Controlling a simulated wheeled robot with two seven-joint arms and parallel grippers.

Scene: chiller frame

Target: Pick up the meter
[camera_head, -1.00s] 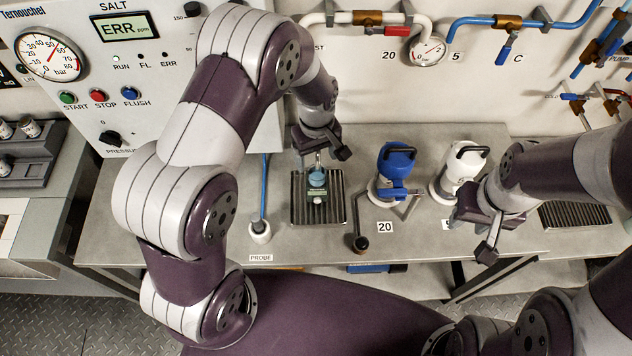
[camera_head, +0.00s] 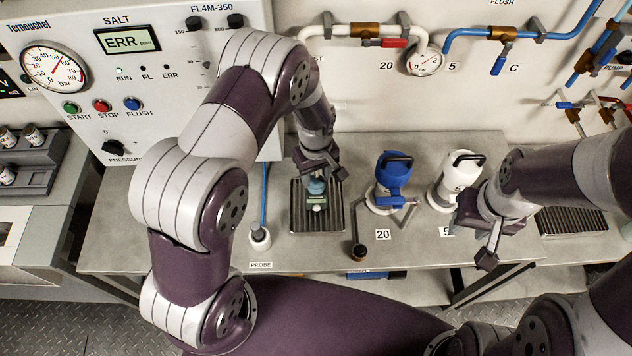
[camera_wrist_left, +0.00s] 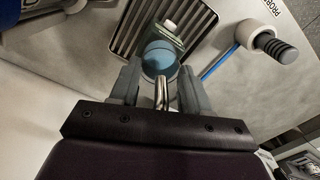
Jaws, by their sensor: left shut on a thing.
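The meter (camera_head: 317,199), a small teal and dark green piece with a rounded top, stands over the slotted drain grate (camera_head: 334,220) on the bench. In the left wrist view its round blue-teal top (camera_wrist_left: 158,58) shows between the finger ends, with a bent metal piece nearer the palm. My left gripper (camera_head: 318,175) is shut on the meter from above; its wrist view shows the fingers (camera_wrist_left: 160,78) on both sides. The exact contact is partly hidden. My right gripper (camera_head: 476,238) is open and empty in front of the white-handled fitting (camera_head: 458,180).
The panel (camera_head: 150,90) rises behind. The front strip of bench is mostly clear.

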